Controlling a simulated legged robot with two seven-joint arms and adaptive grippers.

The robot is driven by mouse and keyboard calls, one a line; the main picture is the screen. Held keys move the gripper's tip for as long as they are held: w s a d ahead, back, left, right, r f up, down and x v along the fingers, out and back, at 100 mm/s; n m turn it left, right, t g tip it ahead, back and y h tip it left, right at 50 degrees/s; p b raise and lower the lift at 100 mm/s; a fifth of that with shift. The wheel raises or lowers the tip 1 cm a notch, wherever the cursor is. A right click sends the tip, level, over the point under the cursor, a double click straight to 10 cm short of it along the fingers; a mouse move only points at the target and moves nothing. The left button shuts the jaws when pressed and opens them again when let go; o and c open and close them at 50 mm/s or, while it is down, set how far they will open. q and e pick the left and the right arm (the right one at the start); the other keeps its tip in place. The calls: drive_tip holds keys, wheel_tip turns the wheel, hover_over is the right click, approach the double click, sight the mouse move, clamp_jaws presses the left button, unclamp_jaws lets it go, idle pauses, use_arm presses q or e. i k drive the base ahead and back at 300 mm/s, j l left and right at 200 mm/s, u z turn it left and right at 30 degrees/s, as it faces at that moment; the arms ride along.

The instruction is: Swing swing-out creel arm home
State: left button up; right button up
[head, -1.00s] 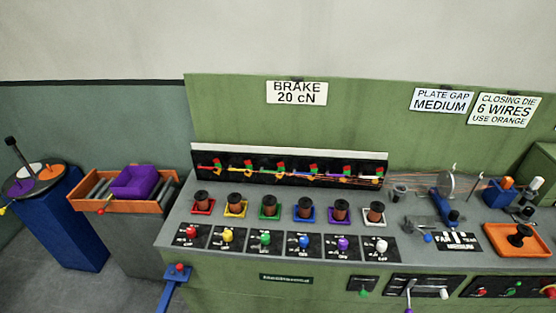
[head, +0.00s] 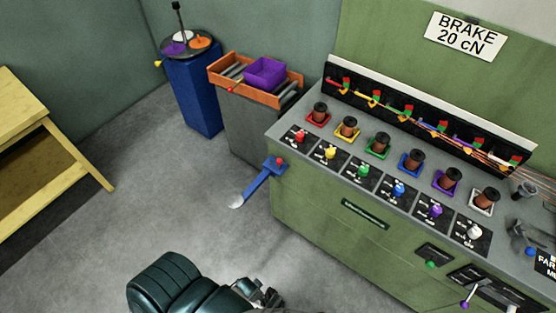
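The swing-out creel arm is a blue bar (head: 262,183) at the near left corner of the green bench. A red knob (head: 280,161) sits at its bench end. The bar sticks out from the bench toward the lower left, over the floor, and ends in a pale round piece (head: 236,202). My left gripper (head: 265,294) is at the bottom edge, below the creel arm and clear of it. It is partly cut off and small, so its opening cannot be told. My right gripper is out of view.
The green bench (head: 330,235) carries several spools and coloured knobs. Left of it stand a grey cabinet with an orange-rimmed tray (head: 222,78) and purple bin (head: 266,72), then a blue pedestal (head: 193,95). A yellow wooden table (head: 20,105) is far left. Grey floor between is clear.

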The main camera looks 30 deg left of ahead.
sight(234, 200)
drive_tip(key=k+j+z, duration=0.1)
drive_tip(key=j, duration=0.4)
drive_tip(key=k+j+z, duration=0.1)
drive_tip(key=j, duration=0.35)
drive_tip(key=k+j+z, duration=0.1)
drive_tip(key=k+j, duration=0.15)
drive_tip(key=j, duration=0.2)
drive_tip(key=k+j, duration=0.2)
drive_tip(key=j, duration=0.25)
drive_tip(key=k+j+z, duration=0.15)
drive_tip(key=j, duration=0.3)
drive_tip(key=k+j+z, duration=0.1)
drive_tip(key=k+j, duration=0.15)
drive_tip(key=j, duration=0.2)
drive_tip(key=k+j+z, duration=0.1)
drive_tip(key=k+j, duration=0.15)
drive_tip(key=j, duration=0.15)
